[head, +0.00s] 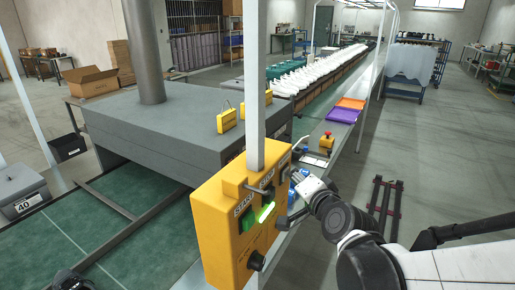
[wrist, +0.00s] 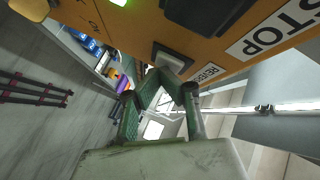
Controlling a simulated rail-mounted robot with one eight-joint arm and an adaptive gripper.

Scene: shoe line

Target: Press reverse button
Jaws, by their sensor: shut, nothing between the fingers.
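A yellow control box (head: 228,235) hangs on a pale post in the head view, with START, STOP and a further label on its face. My gripper (head: 299,180) is at the right end of the box in the head view. In the wrist view its fingers (wrist: 160,76) are just below the reverse button, shut and empty. I cannot tell whether the tips touch the button. The STOP label (wrist: 268,34) and a large dark button (wrist: 205,12) are nearby.
A green light (head: 264,212) glows on the box. A dark knob (head: 256,261) sticks out low on it. A yellow box with a red button (head: 327,141) and purple and orange trays (head: 343,115) are along the line behind. Floor on the right holds a dark red rack (head: 386,203).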

